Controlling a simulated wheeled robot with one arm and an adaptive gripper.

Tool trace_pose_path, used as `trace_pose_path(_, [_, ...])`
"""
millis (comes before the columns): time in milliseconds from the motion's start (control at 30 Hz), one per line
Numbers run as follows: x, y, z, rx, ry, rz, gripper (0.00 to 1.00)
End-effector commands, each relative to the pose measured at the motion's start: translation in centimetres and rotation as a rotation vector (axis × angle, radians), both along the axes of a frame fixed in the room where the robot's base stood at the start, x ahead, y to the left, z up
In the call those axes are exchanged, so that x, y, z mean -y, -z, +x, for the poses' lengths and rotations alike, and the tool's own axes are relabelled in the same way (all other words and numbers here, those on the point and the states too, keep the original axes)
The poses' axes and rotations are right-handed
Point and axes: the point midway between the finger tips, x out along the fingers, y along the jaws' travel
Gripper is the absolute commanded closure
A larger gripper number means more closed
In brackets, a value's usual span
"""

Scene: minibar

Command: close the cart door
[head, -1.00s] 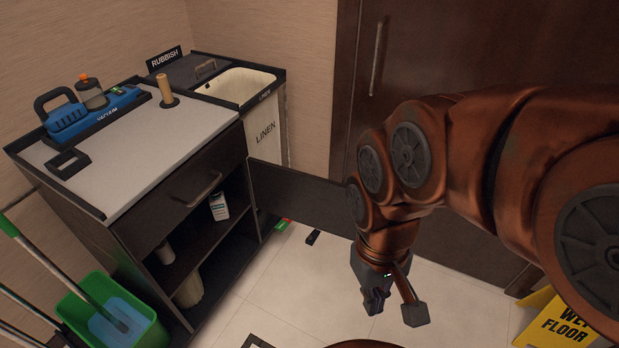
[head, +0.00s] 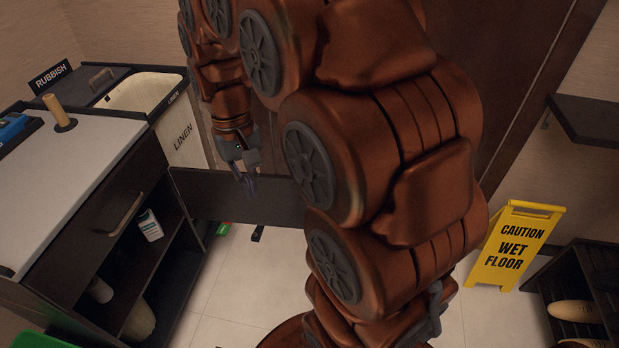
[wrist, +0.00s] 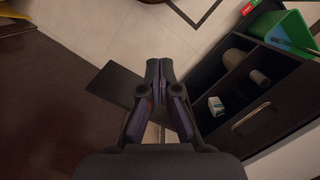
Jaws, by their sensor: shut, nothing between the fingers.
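The cart (head: 75,185) stands at the left with its lower compartment open. Its dark door (head: 205,195) is swung wide open and sticks out to the right from the compartment's far side. In the wrist view, the door (wrist: 115,86) shows as a dark panel left of and partly behind my fingers. My gripper (head: 250,184) is shut and empty, pointing down by the door; its fingertips overlap the panel in the head view. I cannot tell whether they touch it. In the wrist view, my gripper (wrist: 158,64) has its fingertips together. My arm hides the door's far end.
A white linen bin (head: 185,135) stands behind the door's hinge side. A yellow wet floor sign (head: 515,245) and a dark shelf rack (head: 590,290) stand at the right. Bottles sit inside the cart. Pale floor tiles (head: 235,290) in front of the door are clear.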

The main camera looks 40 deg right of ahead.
Motion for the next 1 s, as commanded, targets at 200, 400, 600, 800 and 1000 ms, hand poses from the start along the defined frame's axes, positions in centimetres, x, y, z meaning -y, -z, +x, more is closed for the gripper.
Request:
trace_pose_path(200, [4.0,1.1,5.4,-0.011,0.095,0.004,1.00])
trace_pose_path(400, [8.2,2.5,9.7,-0.015,0.176,0.006,1.00])
trace_pose_path(600, [12.7,4.7,13.1,-0.026,0.258,0.011,1.00])
trace_pose_path(800, [17.6,7.4,15.9,-0.030,0.339,0.015,1.00])
trace_pose_path(1000, [22.7,10.6,17.7,-0.037,0.419,0.019,1.00])
